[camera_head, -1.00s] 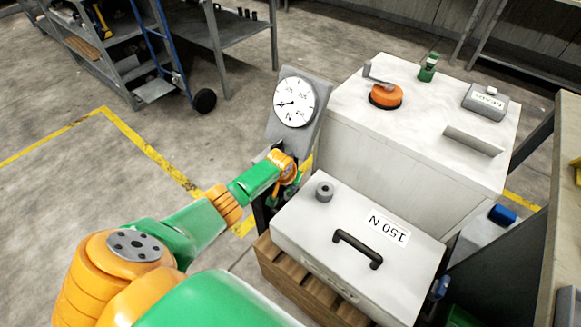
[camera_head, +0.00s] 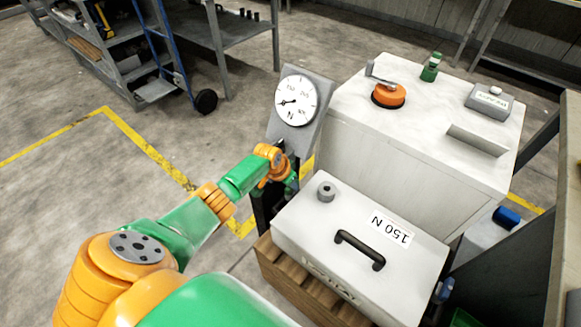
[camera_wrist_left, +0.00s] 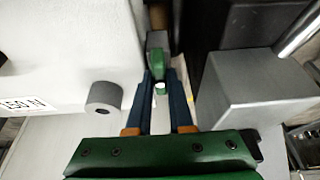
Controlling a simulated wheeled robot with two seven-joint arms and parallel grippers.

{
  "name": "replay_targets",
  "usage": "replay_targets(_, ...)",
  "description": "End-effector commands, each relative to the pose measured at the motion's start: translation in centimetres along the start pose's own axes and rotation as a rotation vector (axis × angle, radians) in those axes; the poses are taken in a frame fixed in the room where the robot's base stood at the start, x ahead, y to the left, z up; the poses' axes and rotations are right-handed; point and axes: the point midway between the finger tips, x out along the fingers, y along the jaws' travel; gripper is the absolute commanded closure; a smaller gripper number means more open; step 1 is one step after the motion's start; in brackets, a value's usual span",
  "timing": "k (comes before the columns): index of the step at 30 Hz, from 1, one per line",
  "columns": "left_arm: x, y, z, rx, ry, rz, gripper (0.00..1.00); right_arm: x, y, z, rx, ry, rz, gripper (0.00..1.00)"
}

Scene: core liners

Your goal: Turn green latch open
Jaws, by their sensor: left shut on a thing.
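In the left wrist view, the green latch (camera_wrist_left: 156,64) shows as a small green piece in front of a grey block. My left gripper (camera_wrist_left: 159,84) has its two blue fingers on either side of it and is shut on it. In the head view my left gripper (camera_head: 291,184) is low between the gauge post and the white 150 N box (camera_head: 330,235). The latch is mostly hidden there by my wrist. My right gripper is not in view.
A round dial gauge (camera_head: 296,100) stands on a grey plate just behind my left wrist. A white cabinet (camera_head: 400,150) carries an orange crank (camera_head: 389,95), a green fitting (camera_head: 431,68) and a grey box (camera_head: 488,102). A wooden pallet (camera_head: 290,280) lies under the 150 N box.

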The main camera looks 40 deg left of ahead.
Motion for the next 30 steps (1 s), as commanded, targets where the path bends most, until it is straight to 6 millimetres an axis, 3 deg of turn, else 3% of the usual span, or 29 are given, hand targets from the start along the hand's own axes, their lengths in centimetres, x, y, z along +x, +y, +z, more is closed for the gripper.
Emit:
replay_targets(6,0.0,0.1,-0.1,0.001,0.002,0.001,1.00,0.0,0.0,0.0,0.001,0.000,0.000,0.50)
replay_targets(7,0.0,0.1,-0.1,0.001,0.001,0.001,0.75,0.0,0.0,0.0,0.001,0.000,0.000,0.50)
replay_targets(10,0.0,0.1,-0.1,0.000,0.001,0.001,0.50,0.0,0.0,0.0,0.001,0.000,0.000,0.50)
replay_targets(20,-0.5,0.0,-0.1,0.000,0.000,0.000,0.50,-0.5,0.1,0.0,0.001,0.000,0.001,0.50)
replay_targets(24,-3.5,0.0,-0.3,0.002,0.000,-0.001,0.50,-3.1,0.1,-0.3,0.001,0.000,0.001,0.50)
replay_targets(30,-6.5,0.0,-0.2,0.001,0.001,-0.001,0.50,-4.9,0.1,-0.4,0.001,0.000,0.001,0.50)
